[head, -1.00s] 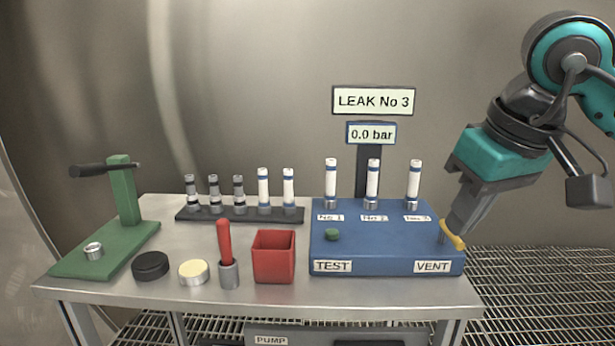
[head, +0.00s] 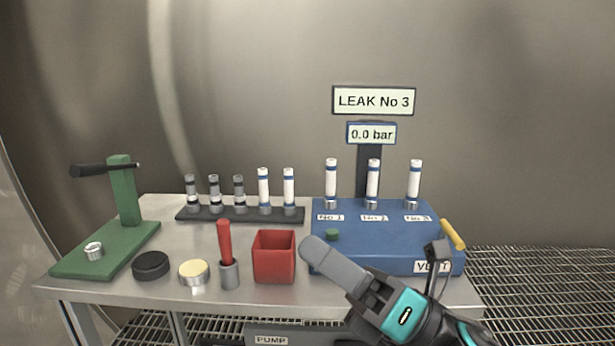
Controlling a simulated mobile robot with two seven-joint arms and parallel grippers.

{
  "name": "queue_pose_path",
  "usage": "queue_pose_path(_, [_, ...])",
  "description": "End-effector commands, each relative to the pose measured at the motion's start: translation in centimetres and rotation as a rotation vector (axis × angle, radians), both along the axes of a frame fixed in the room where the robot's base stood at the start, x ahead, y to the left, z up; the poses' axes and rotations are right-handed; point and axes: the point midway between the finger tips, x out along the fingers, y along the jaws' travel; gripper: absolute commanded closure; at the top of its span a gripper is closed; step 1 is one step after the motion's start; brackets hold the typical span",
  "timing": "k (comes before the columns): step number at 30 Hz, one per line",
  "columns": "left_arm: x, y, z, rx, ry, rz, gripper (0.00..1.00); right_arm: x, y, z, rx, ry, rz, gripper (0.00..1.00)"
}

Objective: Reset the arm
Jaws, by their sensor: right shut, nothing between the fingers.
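My right gripper (head: 318,252) is shut and empty. It reaches in from the lower right and points up and left, in front of the blue test box (head: 390,238). Its fingers cover the lower left of the box front, and the TEST label is hidden. The green button (head: 332,234) shows just above the fingers. The yellow vent handle (head: 453,235) at the box's right end is clear of the gripper. My left gripper is not in view.
White tubes (head: 372,183) stand on the box below the signs LEAK No 3 (head: 373,101) and 0.0 bar (head: 372,133). A red bin (head: 273,257), a red-handled tool (head: 225,243), a tube rack (head: 240,214) and a green press (head: 125,190) stand to the left on the steel table (head: 190,300).

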Motion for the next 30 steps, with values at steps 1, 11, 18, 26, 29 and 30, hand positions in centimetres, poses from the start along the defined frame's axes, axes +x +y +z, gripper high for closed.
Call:
queue_pose_path(1, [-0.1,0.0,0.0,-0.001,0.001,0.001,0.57,1.1,-1.0,-1.7,0.096,0.2,-0.015,1.0])
queue_pose_path(11, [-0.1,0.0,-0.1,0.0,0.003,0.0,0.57,2.7,-9.3,-20.5,0.852,1.441,-0.15,1.0])
queue_pose_path(18, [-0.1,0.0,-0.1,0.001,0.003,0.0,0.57,-4.6,-12.5,-33.0,1.38,2.004,-0.303,1.0])
queue_pose_path(26, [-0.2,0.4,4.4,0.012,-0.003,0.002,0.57,-8.5,-13.8,-32.7,1.594,2.151,-0.395,1.0])
queue_pose_path(29, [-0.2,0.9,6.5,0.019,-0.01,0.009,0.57,-8.7,-14.3,-30.8,1.595,2.14,-0.407,1.0])
queue_pose_path(30, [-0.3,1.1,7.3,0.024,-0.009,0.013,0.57,-8.8,-14.5,-29.9,1.596,2.136,-0.413,1.0])
